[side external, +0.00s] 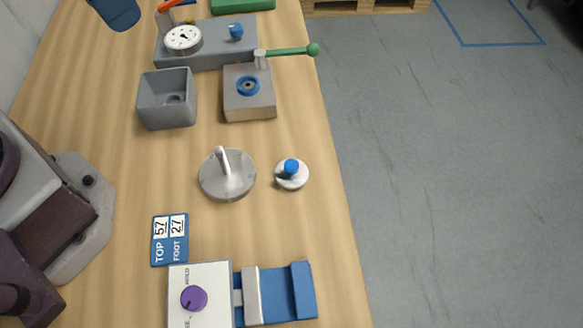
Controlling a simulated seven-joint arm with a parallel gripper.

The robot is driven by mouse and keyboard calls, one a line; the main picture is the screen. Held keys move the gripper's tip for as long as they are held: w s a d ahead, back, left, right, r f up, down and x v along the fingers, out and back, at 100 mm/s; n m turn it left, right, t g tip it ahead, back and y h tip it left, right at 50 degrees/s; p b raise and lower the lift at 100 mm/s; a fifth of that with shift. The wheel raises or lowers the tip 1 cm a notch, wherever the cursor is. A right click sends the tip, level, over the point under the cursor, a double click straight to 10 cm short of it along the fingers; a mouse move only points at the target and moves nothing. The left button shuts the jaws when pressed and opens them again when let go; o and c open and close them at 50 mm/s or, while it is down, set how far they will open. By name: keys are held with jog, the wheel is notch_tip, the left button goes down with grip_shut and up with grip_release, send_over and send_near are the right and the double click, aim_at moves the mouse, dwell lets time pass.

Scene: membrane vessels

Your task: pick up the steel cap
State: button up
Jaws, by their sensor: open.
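Two round steel pieces lie on the wooden table. The larger one is a flat steel disc with an upright pale post (236,184), near the middle of the table. To its right, near the table's right edge, is a smaller steel disc with a blue knob on top (284,183). I cannot tell for certain which of the two is the steel cap. They stand apart, and nothing touches or covers either. My gripper is outside the side external view; only parts of my arm and base show at the left edge.
Behind stand a grey open box (150,113), a steel block with a blue ring and green-handled lever (262,108), and a grey gauge unit (208,54). In front are a blue number card (161,250) and a blue-and-white clamp device with purple knob (210,277).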

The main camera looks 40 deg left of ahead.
jog(key=w+d+f+n+g, duration=0.2)
jog(key=w+d+f, duration=0.2)
jog(key=d+f, duration=0.4)
jog(key=n, duration=1.2)
send_over(291, 163)
notch_tip(291, 163, down, 7)
jog(key=shift+y, duration=0.3)
notch_tip(291, 163, down, 13)
jog(key=shift+r, duration=0.15)
grip_shut()
jog(key=shift+r, duration=0.15)
